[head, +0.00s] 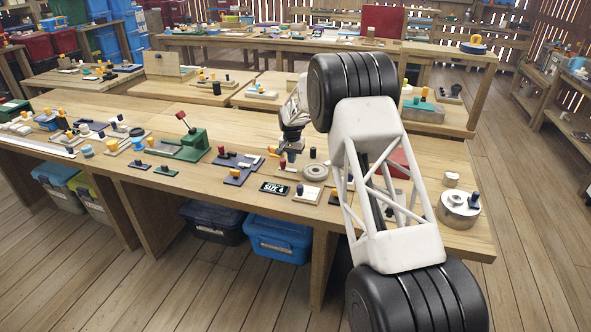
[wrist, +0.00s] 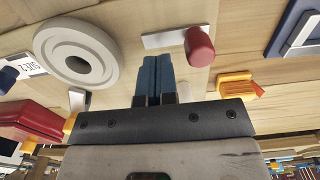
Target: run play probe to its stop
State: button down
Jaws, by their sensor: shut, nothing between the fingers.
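I cannot tell for certain which piece is the play probe. My gripper (head: 291,153) is over the front part of the workbench. Its two blue fingers (wrist: 153,78) are pressed together with nothing between them. Beside the fingertips in the wrist view is a red knob (wrist: 199,46) standing on a pale flat bar (wrist: 165,40). The fingers look apart from the knob. In the head view a small dark knob (head: 283,162) stands just under my gripper, probably the same piece. My arm hides part of the bench to the right.
A pale round disc (wrist: 76,53) lies left of the fingers in the wrist view; it also shows in the head view (head: 315,172). Storage bins (head: 278,238) sit below.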

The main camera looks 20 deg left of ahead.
aim_at(293, 170)
jog(key=shift+r, duration=2.8)
jog(key=s+d+r, duration=0.5)
jog(key=d+r, duration=0.4)
jog(key=s+d+r, duration=0.4)
jog(key=d+r, duration=0.5)
jog(key=d, duration=0.1)
jog(key=s+d+r+t, duration=0.1)
jog(key=s+d+r, duration=0.4)
jog(key=s+d, duration=0.3)
jog(key=s+d+r, duration=0.5)
jog(key=s+d, duration=0.2)
jog(key=s, duration=0.1)
jog(key=s+d+r+t, duration=0.1)
jog(key=s+d, duration=0.5)
jog(key=s, duration=0.4)
jog(key=s+d+r, duration=0.1)
jog(key=s+d, duration=0.5)
jog(key=s, duration=0.4)
jog(key=s+d+f, duration=0.2)
jog(key=s+d, duration=0.1)
jog(key=s, duration=0.7)
jog(key=s+d+f, duration=0.3)
jog(key=s, duration=0.8)
jog(key=shift+d+f+t, duration=0.3)
jog(key=shift+f, duration=0.05)
